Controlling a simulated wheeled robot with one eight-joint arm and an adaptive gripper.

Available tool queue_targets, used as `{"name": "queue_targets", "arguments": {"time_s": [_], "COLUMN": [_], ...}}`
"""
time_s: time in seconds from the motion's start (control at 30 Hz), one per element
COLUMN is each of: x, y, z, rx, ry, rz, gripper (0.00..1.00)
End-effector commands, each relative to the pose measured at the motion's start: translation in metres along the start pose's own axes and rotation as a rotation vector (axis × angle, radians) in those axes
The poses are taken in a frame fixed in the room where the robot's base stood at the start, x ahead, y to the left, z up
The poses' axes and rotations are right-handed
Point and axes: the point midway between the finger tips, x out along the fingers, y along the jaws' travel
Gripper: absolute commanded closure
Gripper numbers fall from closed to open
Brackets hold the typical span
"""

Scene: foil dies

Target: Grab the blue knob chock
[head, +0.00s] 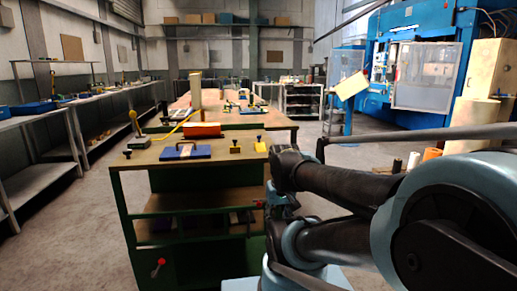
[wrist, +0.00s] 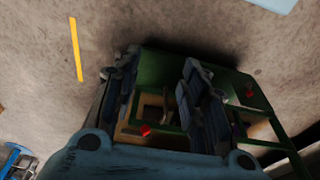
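I cannot single out a blue knob chock with certainty. In the head view, a blue plate (head: 186,152) with a dark arched handle lies flat on the near bench top. Dark bluish pieces (head: 240,217) lie on the bench's lower shelf, too dim to make out. My gripper (wrist: 160,64) shows in the wrist view with its two fingers apart and nothing between them. It points down towards the floor and a green bench.
The near bench (head: 150,180) has a green frame and a wooden top. Shelving (head: 40,110) lines the left wall. The floor to the left is clear.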

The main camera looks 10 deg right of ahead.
Motion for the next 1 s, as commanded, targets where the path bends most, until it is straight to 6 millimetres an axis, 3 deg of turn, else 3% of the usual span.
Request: {"name": "queue_targets", "arguments": {"time_s": [0.2,0.33,0.43,0.57,1.0], "x": [0.000,-0.009,-0.021,-0.050,-0.148], "y": [0.000,0.000,-0.001,-0.003,0.006], "z": [0.000,0.005,-0.008,-0.043,-0.191], "rx": [0.000,-0.003,-0.018,-0.059,-0.230], "ry": [0.000,0.012,0.014,0.020,0.065], "rz": [0.000,-0.002,-0.010,-0.031,-0.114], "gripper": [0.60,0.33,0.29,0.29,0.29]}}
